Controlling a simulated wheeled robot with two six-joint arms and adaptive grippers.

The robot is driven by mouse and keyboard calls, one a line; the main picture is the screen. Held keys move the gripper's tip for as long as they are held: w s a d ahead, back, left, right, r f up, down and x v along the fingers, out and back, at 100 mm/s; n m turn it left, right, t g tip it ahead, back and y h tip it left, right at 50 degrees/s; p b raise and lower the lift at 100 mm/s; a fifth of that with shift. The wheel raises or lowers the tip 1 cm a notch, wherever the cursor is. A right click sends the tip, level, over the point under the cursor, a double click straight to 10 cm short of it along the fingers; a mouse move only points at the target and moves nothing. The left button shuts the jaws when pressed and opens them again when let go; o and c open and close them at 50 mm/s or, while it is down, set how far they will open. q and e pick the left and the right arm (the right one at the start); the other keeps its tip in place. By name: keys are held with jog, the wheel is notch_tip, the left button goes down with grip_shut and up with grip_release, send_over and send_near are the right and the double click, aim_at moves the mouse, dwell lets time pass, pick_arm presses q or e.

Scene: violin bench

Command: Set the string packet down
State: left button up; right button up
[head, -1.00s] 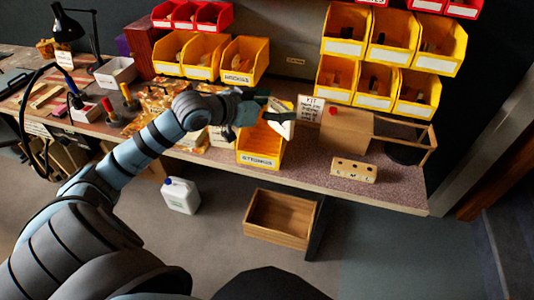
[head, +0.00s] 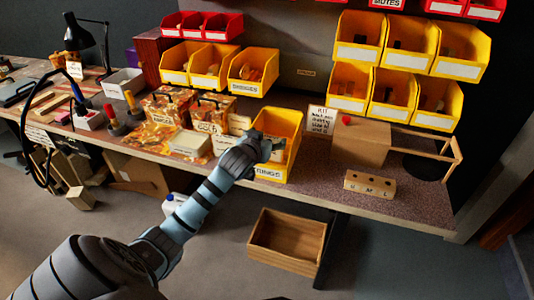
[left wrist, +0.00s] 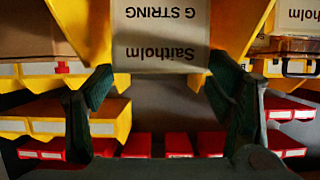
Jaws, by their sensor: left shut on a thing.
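My left gripper (head: 274,148) is at the front of the open yellow bin (head: 275,122) on the bench. The bin's label is partly covered by my wrist and ends in "RINGS". In the left wrist view, my gripper (left wrist: 160,78) is shut on a pale string packet (left wrist: 160,35). The packet reads "Saitholm G STRING", upside down in this view. Yellow bin walls show on both sides of the packet. The head view hides most of the packet behind my gripper, and I cannot tell whether it touches the bin floor. My right gripper is not in view.
Another Saitholm packet (head: 239,124) stands left of the bin, by orange-brown patterned cases (head: 167,108). To the right are a KIT card (head: 321,120), a wooden box (head: 360,143) and a holed block (head: 369,185). Yellow bins (head: 252,70) hang above.

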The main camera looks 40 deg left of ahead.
pick_arm(q)
notch_tip(320, 180, down, 4)
jog(key=shift+s+r+b, duration=0.15)
jog(key=shift+r+b, duration=0.1)
jog(key=shift+b, duration=0.25)
jog(key=o, duration=0.7)
jog(key=shift+r, duration=0.1)
jog(key=p+v, duration=0.3)
jog(key=v, duration=0.9)
jog(key=shift+p, duration=0.3)
